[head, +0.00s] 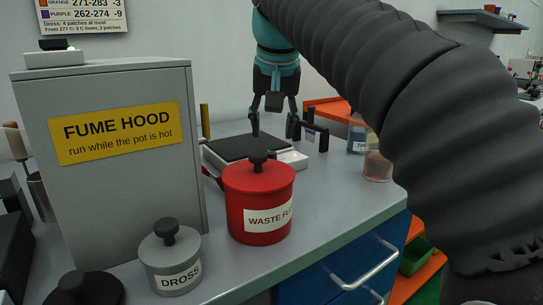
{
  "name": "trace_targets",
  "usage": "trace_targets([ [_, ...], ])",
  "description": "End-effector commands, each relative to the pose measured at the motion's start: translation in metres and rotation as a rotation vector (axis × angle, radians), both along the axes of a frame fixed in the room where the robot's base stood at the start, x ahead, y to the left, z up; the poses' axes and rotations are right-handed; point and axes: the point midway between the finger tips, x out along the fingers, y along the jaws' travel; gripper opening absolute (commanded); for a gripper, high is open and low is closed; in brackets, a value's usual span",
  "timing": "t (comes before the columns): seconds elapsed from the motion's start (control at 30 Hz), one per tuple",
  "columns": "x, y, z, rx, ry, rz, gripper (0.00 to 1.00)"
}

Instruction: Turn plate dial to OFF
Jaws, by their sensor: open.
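A hot plate with a flat dark top (240,147) stands on the grey bench behind the red pot. Its pale front edge shows at the right, beside the pot's lid. A small red spot shows there, but I cannot make out the dial or its setting. The pot hides part of the plate's front. My gripper (273,131), black under a teal wrist, points down over the plate's back right part. Its fingers are spread apart with nothing between them. I cannot tell whether a fingertip touches the plate.
The red waste pot (240,192) and grey dross pot (168,281) stand in front. The fume hood box (95,95) rises at left. A dark upright piece (316,137) stands right of my gripper. Jars (378,166) stand farther right. A black ribbed form covers much of the right.

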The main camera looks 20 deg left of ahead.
Motion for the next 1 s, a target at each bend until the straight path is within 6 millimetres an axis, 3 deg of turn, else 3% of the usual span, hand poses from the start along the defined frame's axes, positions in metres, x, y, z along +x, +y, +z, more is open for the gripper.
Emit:
trace_targets([
  [0.1, 0.008, 0.003, -0.023, -0.001, 0.001, -0.001, 0.5],
  [0.3, 0.018, 0.007, -0.047, -0.001, 0.001, -0.001, 0.5],
  [0.77, 0.022, 0.009, -0.058, 0.0, -0.001, 0.0, 0.5],
  [0.8, 0.022, 0.009, -0.058, 0.0, -0.001, 0.0, 0.48],
  [1.0, 0.022, 0.009, -0.058, 0.0, -0.001, 0.0, 0.0],
])
